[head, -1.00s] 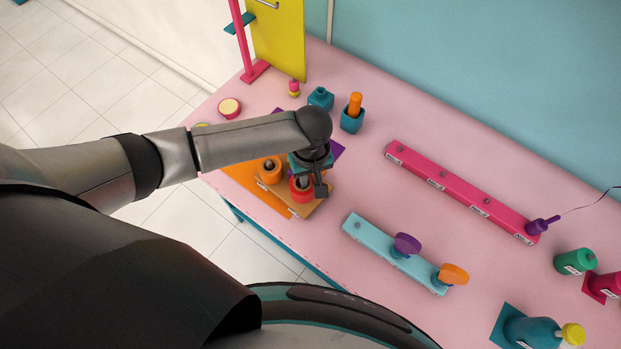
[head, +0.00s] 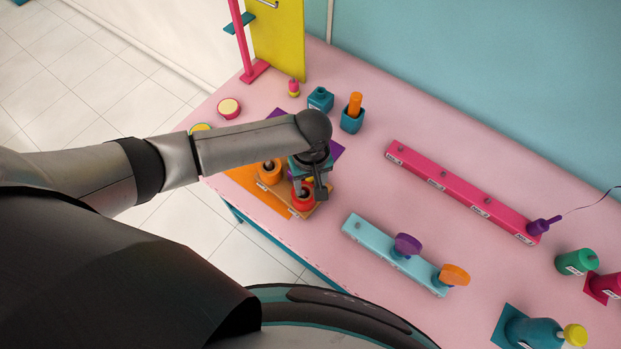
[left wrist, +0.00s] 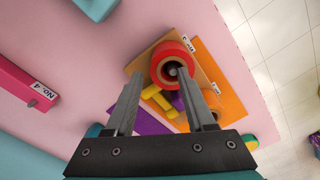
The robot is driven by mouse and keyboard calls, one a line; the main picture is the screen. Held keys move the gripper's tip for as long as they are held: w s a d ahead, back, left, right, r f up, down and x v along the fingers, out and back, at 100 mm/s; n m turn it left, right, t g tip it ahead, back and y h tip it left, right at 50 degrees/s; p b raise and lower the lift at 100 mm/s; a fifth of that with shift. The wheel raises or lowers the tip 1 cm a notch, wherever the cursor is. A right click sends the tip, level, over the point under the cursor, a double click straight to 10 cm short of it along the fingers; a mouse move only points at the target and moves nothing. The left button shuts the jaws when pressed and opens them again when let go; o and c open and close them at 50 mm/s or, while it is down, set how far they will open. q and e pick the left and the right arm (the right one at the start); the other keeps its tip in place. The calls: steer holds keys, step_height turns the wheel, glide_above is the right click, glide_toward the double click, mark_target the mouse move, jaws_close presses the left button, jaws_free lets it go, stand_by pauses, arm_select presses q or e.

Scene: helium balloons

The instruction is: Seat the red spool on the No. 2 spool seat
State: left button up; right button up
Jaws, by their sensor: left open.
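The red spool (head: 302,203) stands on the front right part of a tan wooden board (head: 322,199). In the left wrist view the red spool (left wrist: 161,54) has a grey peg tip showing in its hole. How far down it sits I cannot tell. A white label (left wrist: 190,44) on the board lies beside it, too small to read surely. My left gripper (left wrist: 160,84) is open and empty, its fingertips just short of the spool; in the head view the gripper (head: 309,190) hangs over the spool's back side. My right gripper is not in view.
An orange spool (head: 269,173) stands on the same board. A yellow dumbbell-shaped piece (left wrist: 158,101) is near my fingers. A light blue rail (head: 365,237) with purple and orange knobs and a pink rail (head: 455,199) lie to the right. Pink table between them is clear.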

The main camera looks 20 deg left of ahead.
mark_target(311, 191)
arm_select(q)
step_height(311, 191, up, 15)
steer(key=shift+r+p, duration=0.15)
steer(key=shift+p, duration=0.25)
stand_by(0.6)
